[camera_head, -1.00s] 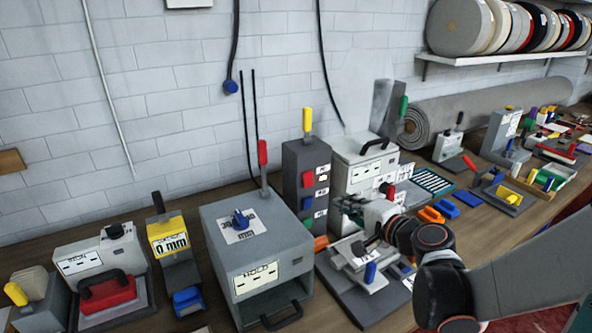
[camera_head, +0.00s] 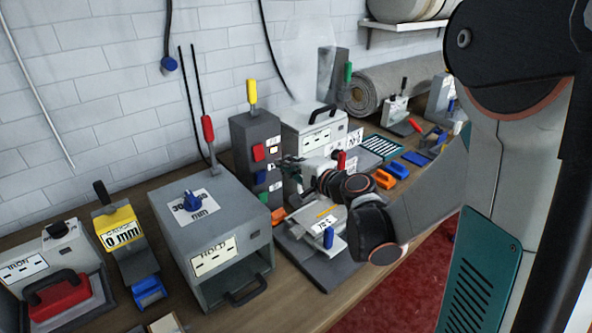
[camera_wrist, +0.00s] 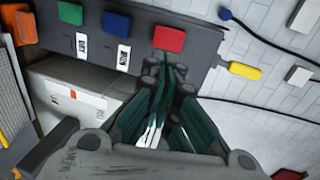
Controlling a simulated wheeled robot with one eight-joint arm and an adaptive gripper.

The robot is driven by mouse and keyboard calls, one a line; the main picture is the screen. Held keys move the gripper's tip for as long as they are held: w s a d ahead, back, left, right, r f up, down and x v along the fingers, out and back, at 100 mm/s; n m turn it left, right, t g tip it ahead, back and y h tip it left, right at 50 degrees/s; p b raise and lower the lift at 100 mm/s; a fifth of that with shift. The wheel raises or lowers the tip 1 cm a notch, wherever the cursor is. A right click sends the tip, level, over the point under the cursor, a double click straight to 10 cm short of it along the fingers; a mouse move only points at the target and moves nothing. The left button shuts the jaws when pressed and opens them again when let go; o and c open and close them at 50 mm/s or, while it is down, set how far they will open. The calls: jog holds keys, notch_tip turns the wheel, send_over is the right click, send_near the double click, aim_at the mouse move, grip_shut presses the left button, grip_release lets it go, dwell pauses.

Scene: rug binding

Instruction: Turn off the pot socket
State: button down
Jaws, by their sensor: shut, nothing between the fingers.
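A dark grey socket tower (camera_head: 240,135) stands on the bench with a yellow-handled lever (camera_head: 252,92) on top. Its face carries a red switch (camera_head: 258,152), a blue switch (camera_head: 261,177) and a green switch (camera_head: 264,198), with small labels too small to read. The wrist view shows the red switch (camera_wrist: 168,38), blue switch (camera_wrist: 117,23) and green switch (camera_wrist: 70,12) in a row. My gripper (camera_wrist: 168,68) is shut and empty, its tips just below the red switch in that view; I cannot tell whether they touch. In the head view my gripper (camera_head: 288,168) is at the tower's right side.
A grey box marked HOLD (camera_head: 210,230) stands left of the tower. A white machine (camera_head: 315,130) stands behind my gripper. A grey fixture with a blue knob (camera_head: 328,237) lies below my wrist. Orange and blue blocks (camera_head: 397,169) lie to the right.

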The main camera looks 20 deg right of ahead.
aim_at(265, 156)
jog(key=b+x, duration=0.1)
jog(key=x, duration=0.6)
jog(key=shift+w, duration=0.2)
jog(key=shift+a, duration=0.1)
jog(key=shift+w+a+f+b, duration=0.15)
jog(key=shift+w+f+b, duration=0.2)
jog(key=shift+b, duration=0.25)
jog(key=shift+r, duration=0.1)
jog(key=shift+s, duration=0.1)
